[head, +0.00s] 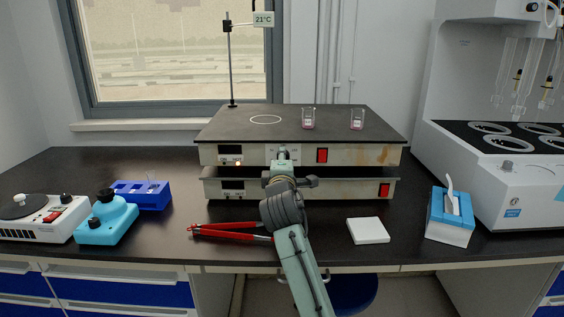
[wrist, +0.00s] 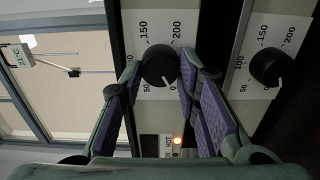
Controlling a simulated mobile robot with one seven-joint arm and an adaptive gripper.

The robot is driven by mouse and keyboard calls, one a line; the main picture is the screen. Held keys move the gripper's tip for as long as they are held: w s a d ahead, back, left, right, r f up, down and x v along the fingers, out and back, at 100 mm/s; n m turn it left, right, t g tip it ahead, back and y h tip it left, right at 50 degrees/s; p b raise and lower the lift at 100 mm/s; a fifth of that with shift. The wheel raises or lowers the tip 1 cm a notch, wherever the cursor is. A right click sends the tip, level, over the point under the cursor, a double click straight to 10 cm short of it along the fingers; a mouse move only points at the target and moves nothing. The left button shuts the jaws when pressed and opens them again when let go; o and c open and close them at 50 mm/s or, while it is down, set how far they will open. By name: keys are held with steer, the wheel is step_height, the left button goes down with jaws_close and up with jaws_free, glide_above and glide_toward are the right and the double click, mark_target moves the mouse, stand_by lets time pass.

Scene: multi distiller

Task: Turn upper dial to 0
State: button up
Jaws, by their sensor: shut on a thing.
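The upper hot plate (head: 228,154) has its black dial (wrist: 160,64) between the fingertips of my gripper (wrist: 161,71) in the wrist view. My gripper is shut on this dial. A white pointer mark on the dial is toward the lower right of that turned picture, away from the printed 50 and 100. In the head view my gripper (head: 282,152) is at the upper plate's front and hides the dial.
The lower hot plate (head: 260,190) lies directly beneath; its dial (wrist: 266,66) is beside my fingers in the wrist view. Two beakers (head: 308,119) (head: 357,120) stand on the upper plate. Red-handled pliers (head: 225,232) and a white pad (head: 368,230) lie in front.

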stand_by(0.5)
steer(key=o, duration=1.2)
steer(key=shift+c, duration=0.2)
steer(key=s, duration=1.2)
